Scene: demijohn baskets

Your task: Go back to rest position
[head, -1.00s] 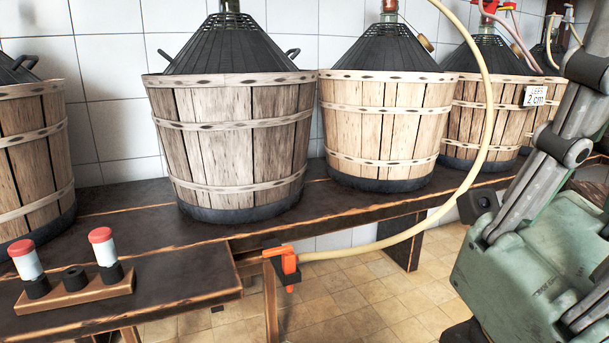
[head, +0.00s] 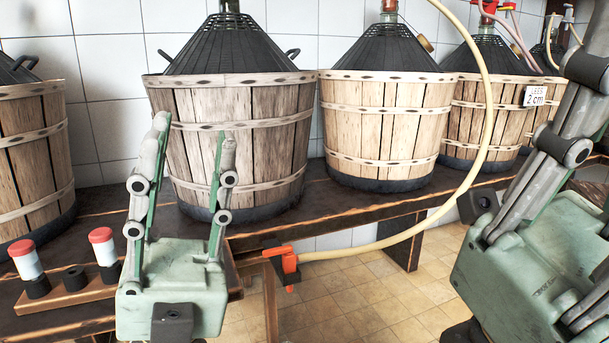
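My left gripper (head: 190,150) is in the lower left of the head view, in front of a wooden demijohn basket (head: 265,150). Its two fingers point up and stand wide apart, with nothing between them. My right gripper (head: 540,190) fills the right edge, close to the camera. Part of it is cut off by the frame, and its fingertips do not show clearly, so I cannot tell if it is open.
More demijohn baskets stand along the dark bench (head: 330,207). A small wooden rack (head: 72,301) with red-capped vials (head: 104,248) is just left of my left gripper. A hose (head: 420,228) with an orange clip (head: 289,264) hangs in front of the bench.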

